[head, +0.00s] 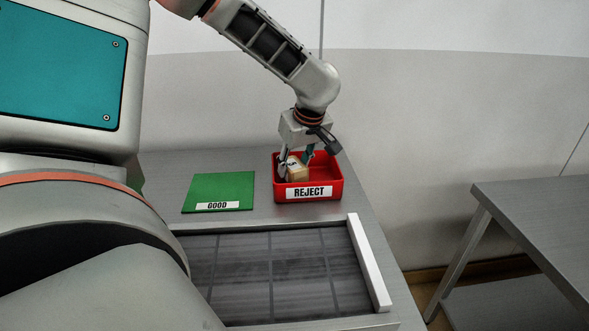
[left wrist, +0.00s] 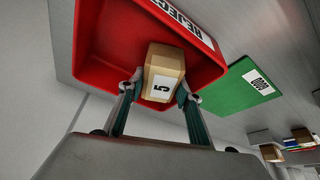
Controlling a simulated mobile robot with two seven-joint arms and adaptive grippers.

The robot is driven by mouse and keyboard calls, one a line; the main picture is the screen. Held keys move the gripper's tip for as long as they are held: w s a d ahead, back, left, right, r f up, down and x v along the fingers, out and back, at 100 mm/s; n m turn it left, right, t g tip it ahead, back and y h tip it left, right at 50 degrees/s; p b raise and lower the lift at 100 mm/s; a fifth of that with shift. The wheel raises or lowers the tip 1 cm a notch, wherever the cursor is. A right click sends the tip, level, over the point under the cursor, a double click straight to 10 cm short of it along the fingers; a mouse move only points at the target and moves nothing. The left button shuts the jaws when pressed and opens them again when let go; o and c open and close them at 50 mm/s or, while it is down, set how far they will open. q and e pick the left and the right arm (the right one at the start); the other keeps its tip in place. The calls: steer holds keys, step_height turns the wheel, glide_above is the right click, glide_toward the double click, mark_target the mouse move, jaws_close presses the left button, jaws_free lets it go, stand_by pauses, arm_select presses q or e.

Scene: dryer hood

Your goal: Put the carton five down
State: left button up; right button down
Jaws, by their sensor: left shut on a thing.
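Carton five (left wrist: 163,60) is a small brown box with a white label reading 5. My left gripper (left wrist: 158,92) is shut on it, with one finger on each side. In the head view the carton (head: 297,172) is inside the red REJECT bin (head: 311,192), with the left gripper (head: 297,162) reaching down from above. I cannot tell whether the carton touches the bin floor. The bin's red inside (left wrist: 107,45) surrounds the carton in the left wrist view. My right gripper is not seen.
A green GOOD mat (head: 219,187) lies left of the bin, and its surface looks empty. A dark gridded conveyor (head: 272,270) with a white end bar (head: 369,262) is in front. Another metal table (head: 540,215) stands at the right. Several boxes (left wrist: 300,138) show at the wrist view's right edge.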

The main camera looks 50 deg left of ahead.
arm_select(q)
steer(key=shift+f, duration=0.55)
steer(key=shift+r, duration=0.1)
steer(key=o, duration=1)
